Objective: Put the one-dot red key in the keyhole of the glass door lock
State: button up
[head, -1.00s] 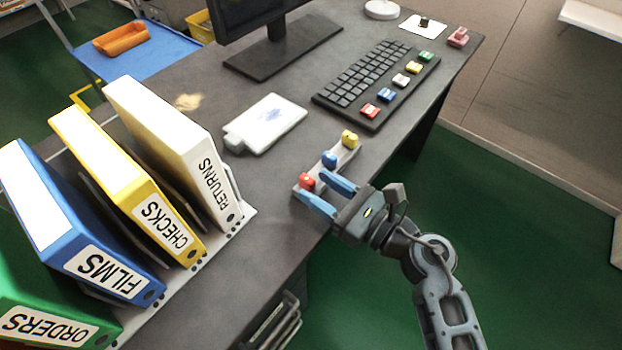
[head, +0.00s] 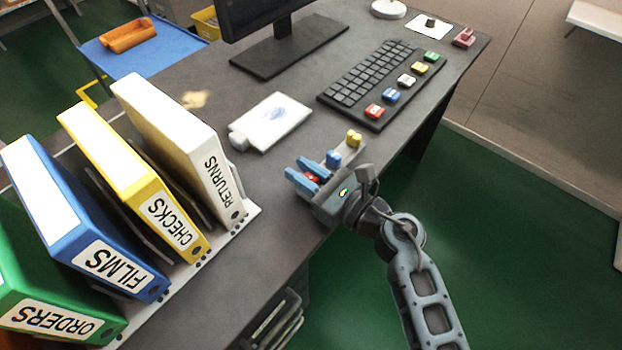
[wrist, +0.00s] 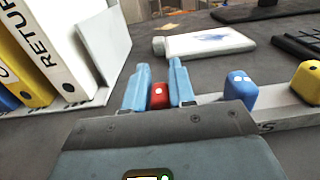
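A red key (wrist: 159,96) with a pale mark sits between the blue fingers of my gripper (wrist: 160,80); the fingers press close on both sides of it. I cannot count its dots clearly. In the head view my gripper (head: 297,170) is low over the near desk edge, and the fingers mostly hide the red key (head: 312,177). A blue key (head: 333,158) and a yellow key (head: 354,139) stand beside it on a grey strip (head: 347,156). I cannot make out a glass door lock in either view.
Binders stand in a rack left of my gripper, the white one (head: 180,150) nearest. A white pad (head: 272,122) lies behind. A keyboard (head: 372,80) with coloured blocks and a monitor (head: 275,45) stand farther back. The desk between (head: 265,180) is bare.

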grip_shut()
jog(key=shift+r, duration=0.1)
